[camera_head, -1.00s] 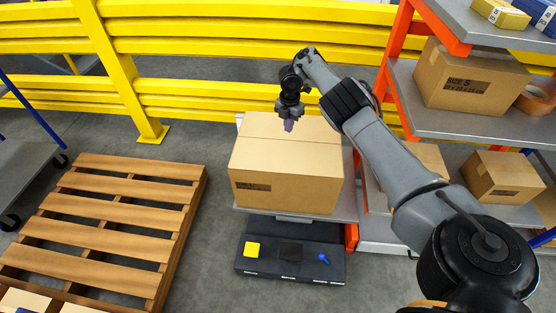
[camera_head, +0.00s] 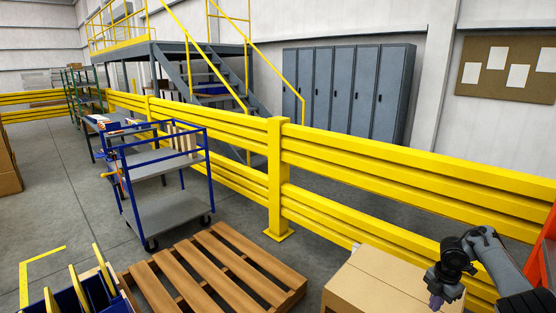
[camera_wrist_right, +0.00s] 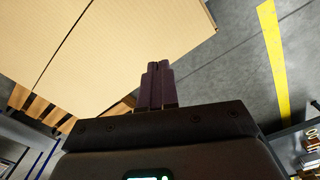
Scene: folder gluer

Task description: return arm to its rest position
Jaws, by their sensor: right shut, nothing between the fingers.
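My right gripper (camera_head: 436,300) is at the lower right of the head view, in front of or over the large closed cardboard box (camera_head: 375,283). In the right wrist view its two dark purple fingers (camera_wrist_right: 155,80) are together with nothing between them. The box's top (camera_wrist_right: 85,45) fills the upper left of that view, and the fingertips lie near its edge in the picture. Whether they touch it cannot be told. My left gripper is not in view.
A wooden pallet (camera_head: 225,270) lies on the floor left of the box. A blue-framed cart (camera_head: 170,212) stands behind it. A yellow guard rail (camera_head: 390,165) runs behind the box. An orange rack post (camera_head: 543,250) stands at the right edge. Grey floor (camera_head: 60,190) at left is open.

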